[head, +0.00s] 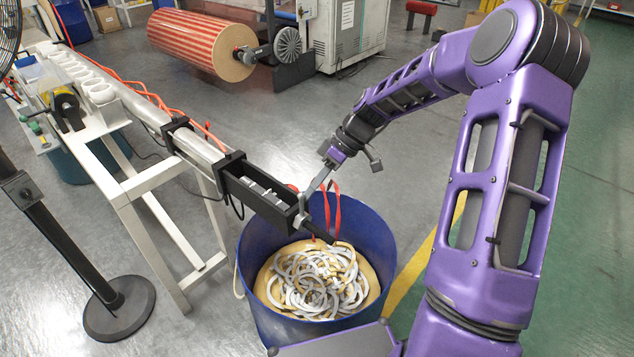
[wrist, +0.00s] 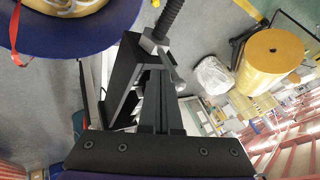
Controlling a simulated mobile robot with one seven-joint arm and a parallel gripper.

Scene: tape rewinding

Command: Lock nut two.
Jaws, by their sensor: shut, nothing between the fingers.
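A pale metal nut (head: 301,219) sits at the near end of a black open-topped frame (head: 262,190) on the end of the long machine bar. A dark threaded rod (wrist: 172,18) sticks out past it, and the nut also shows in the wrist view (wrist: 155,44). I cannot tell whether this is nut two. My gripper (head: 306,198) is shut and empty, its fingertips right by the nut. In the wrist view the fingers (wrist: 157,70) reach toward the nut and partly cover the frame; whether they touch it is unclear.
A blue bin (head: 262,240) with white rings on a yellowish bed stands below the frame's end. Red straps (head: 337,210) hang near the rod. A white stand (head: 150,190) carries the bar. A black post (head: 68,250) stands at left. Floor is open at right.

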